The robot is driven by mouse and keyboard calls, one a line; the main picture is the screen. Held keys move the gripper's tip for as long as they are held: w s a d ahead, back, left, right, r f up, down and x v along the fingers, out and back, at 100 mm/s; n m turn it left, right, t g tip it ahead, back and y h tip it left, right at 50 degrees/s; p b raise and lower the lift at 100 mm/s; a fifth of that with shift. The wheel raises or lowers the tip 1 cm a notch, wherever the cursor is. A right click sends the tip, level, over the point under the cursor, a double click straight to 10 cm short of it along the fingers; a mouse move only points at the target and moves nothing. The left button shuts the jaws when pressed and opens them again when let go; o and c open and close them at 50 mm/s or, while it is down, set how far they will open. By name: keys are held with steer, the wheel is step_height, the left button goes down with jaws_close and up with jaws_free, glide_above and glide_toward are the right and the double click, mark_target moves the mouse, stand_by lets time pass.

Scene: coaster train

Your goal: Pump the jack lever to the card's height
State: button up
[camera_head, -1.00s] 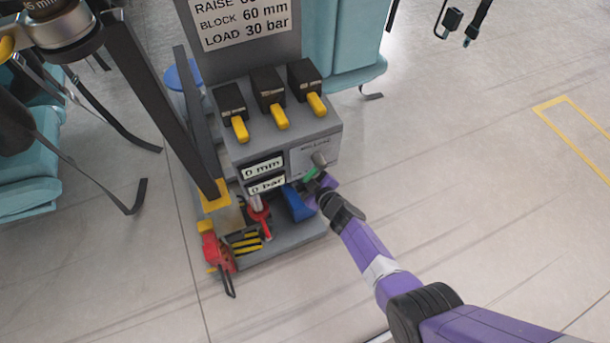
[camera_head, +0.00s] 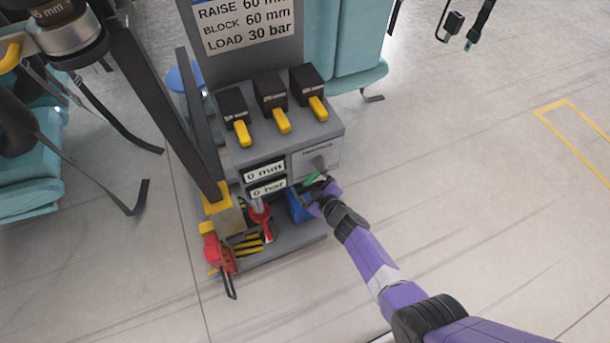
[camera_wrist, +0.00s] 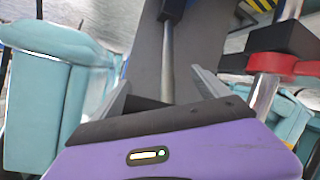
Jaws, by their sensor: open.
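The card (camera_head: 250,22) at the top of the grey machine reads RAISE 60 mm, BLOCK 60 mm, LOAD 30 bar. The displays read 0 mm (camera_head: 264,171) and 0 bar (camera_head: 267,188). My gripper (camera_head: 318,190) is at the machine's lower right front, beside a green-marked lever (camera_head: 313,178) and a blue part it partly hides. In the wrist view my gripper (camera_wrist: 165,92) is open. A metal rod (camera_wrist: 168,62) with a dark end runs up between its fingers; I cannot tell if they touch. A red collar on a chrome post (camera_wrist: 284,66) stands to the right.
Several black blocks with yellow handles (camera_head: 281,121) sit on top of the machine. A red tool (camera_head: 220,252) and a striped plate (camera_head: 248,244) are at its lower left. Teal seats (camera_head: 345,50) stand behind and at left.

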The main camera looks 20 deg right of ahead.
steer(key=p+v, duration=0.2)
steer(key=v, duration=0.4)
steer(key=shift+p, duration=0.35)
